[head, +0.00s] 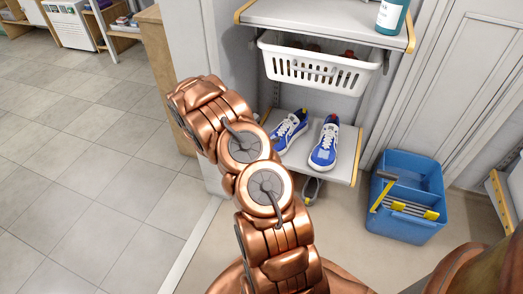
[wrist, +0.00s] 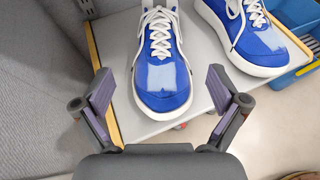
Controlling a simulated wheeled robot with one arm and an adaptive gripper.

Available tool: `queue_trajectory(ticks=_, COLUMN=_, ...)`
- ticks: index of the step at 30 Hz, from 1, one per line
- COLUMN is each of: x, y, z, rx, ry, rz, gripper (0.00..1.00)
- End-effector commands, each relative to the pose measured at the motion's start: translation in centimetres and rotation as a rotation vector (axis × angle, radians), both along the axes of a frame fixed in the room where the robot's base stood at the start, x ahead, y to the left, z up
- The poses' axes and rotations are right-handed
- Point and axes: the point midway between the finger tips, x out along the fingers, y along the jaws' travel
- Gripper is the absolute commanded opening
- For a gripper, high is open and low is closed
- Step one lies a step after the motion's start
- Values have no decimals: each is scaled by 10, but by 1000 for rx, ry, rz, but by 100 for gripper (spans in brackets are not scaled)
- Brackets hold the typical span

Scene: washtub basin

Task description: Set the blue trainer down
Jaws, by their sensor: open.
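Two blue trainers with white laces and white soles stand side by side on a low shelf (head: 343,172). In the head view they are the left trainer (head: 287,134) and the right trainer (head: 325,148). In the wrist view one trainer (wrist: 162,75) rests on the shelf (wrist: 205,85) with its toe toward me, between and just beyond my fingertips. The other trainer (wrist: 243,35) is at the upper right, partly cut off. My gripper (wrist: 162,92) is open and empty, its fingers apart from the trainer.
A white basket (head: 315,72) hangs above the trainers, below an upper shelf (head: 300,17) with a teal bottle (head: 391,14). A blue bucket (head: 408,200) stands on the floor to the right. A wall panel borders the shelf at left. Tiled floor at left is clear.

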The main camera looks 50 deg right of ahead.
Motion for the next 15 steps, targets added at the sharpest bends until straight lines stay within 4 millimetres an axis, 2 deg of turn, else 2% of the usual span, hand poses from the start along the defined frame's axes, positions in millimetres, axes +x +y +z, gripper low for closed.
queue_trajectory(ticks=5, x=-2, y=2, z=10, rx=-8, ry=-16, rz=-20, gripper=97)
queue_trajectory(ticks=8, x=-9, y=4, z=34, rx=-26, ry=-56, rz=-71, gripper=97)
queue_trajectory(ticks=15, x=-45, y=26, z=108, rx=-68, ry=-210, rz=-274, gripper=97)
